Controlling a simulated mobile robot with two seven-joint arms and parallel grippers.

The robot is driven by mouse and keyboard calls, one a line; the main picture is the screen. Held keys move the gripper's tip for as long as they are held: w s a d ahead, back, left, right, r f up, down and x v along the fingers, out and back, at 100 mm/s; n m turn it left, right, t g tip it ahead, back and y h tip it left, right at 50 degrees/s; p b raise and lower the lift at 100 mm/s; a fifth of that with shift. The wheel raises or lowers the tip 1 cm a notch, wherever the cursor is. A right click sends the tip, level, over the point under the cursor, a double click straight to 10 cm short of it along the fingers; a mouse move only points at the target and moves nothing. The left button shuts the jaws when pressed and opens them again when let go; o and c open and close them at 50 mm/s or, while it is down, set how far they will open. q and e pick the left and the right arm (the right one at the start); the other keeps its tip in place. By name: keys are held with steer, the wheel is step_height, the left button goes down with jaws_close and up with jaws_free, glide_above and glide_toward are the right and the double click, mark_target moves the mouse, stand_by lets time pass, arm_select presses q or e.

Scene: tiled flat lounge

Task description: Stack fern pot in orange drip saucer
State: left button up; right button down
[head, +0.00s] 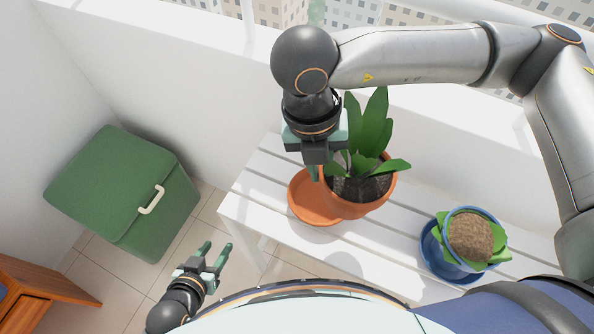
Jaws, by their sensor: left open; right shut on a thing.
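The fern pot (357,207), an orange terracotta pot with dark soil and broad green leaves, is in the head view near the middle of the white slatted bench. My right gripper (319,168) is shut on its left rim from above. The orange drip saucer (307,207) lies on the bench just left of the pot. The pot overlaps the saucer's right part in the picture and looks raised, though its exact height is unclear. My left gripper (216,250) is open and empty, low at the lower left, in front of the bench's left end.
A blue pot (456,249) with a brown round top and green leaves stands in a blue saucer (431,252) on the bench's right. A green lidded box (105,180) stands on the floor at left. A wooden piece of furniture (40,285) is at lower left. A white wall runs behind the bench.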

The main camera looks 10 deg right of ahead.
steer(key=w+a+f, duration=0.3)
steer(key=w+f, duration=0.2)
steer(key=f, duration=0.4)
steer(key=shift+w+a+f, duration=0.2)
steer(key=shift+a+f, duration=0.05)
steer(key=shift+f, duration=0.1)
steer(key=shift+f+b, duration=0.25)
steer(key=shift+b, duration=0.05)
steer(key=c, duration=0.9)
jaws_free()
